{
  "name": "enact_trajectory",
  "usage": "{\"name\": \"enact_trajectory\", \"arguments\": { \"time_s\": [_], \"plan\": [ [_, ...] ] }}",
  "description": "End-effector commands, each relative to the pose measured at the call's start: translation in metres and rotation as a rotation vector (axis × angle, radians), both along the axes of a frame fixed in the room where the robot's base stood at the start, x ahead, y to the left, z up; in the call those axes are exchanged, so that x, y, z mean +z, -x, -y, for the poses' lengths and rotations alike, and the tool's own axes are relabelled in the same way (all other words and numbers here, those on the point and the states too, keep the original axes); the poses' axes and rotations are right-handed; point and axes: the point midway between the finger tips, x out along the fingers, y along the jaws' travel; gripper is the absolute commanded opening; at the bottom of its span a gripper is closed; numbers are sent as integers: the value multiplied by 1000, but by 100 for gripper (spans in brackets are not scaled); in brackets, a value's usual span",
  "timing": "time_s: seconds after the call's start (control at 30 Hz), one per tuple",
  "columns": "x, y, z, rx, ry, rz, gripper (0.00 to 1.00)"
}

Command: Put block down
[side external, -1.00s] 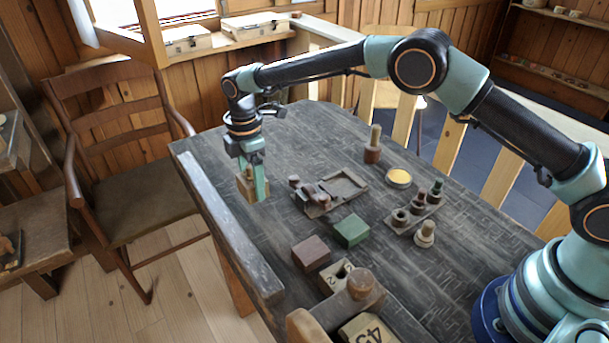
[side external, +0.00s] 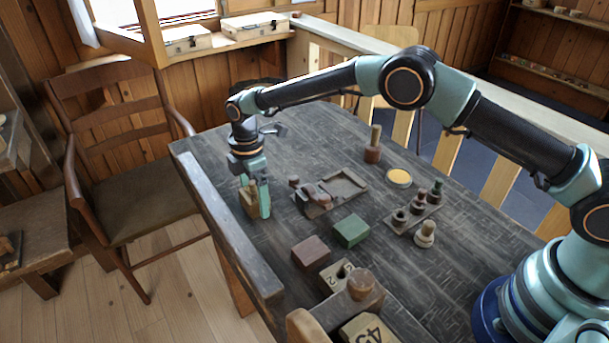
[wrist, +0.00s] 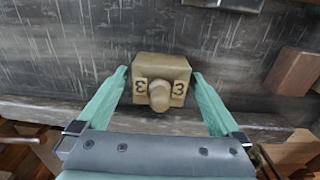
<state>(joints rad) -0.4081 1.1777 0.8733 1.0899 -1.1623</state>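The block (wrist: 165,75) is a tan wooden piece with a round knob and dark 3 marks on its face. In the side external view the block (side external: 249,204) is near the table's left edge, beside the raised grey rail. My gripper (side external: 256,190) is low over it, with the fingers on either side. In the wrist view my gripper (wrist: 160,75) is open, with a narrow gap between each finger and the block. The block's underside is hidden, though it appears to rest on the table.
The dark table (side external: 330,155) holds a brown block (side external: 311,253), a green block (side external: 351,231), a shallow tray (side external: 343,187), a yellow-topped dish (side external: 398,177) and several turned pieces. Bare table lies behind my gripper. A chair (side external: 115,140) stands beyond the left rail.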

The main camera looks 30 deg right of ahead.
Motion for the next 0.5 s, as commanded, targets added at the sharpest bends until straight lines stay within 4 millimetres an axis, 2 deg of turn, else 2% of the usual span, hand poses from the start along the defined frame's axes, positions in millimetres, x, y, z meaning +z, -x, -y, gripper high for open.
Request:
{"name": "enact_trajectory", "arguments": {
  "time_s": [0.17,0.27,0.5],
  "plan": [
    [9,0,0,0,-1,1,100],
    [25,-1,0,0,-2,4,100],
    [75,-1,0,0,-2,4,100]
  ]
}}
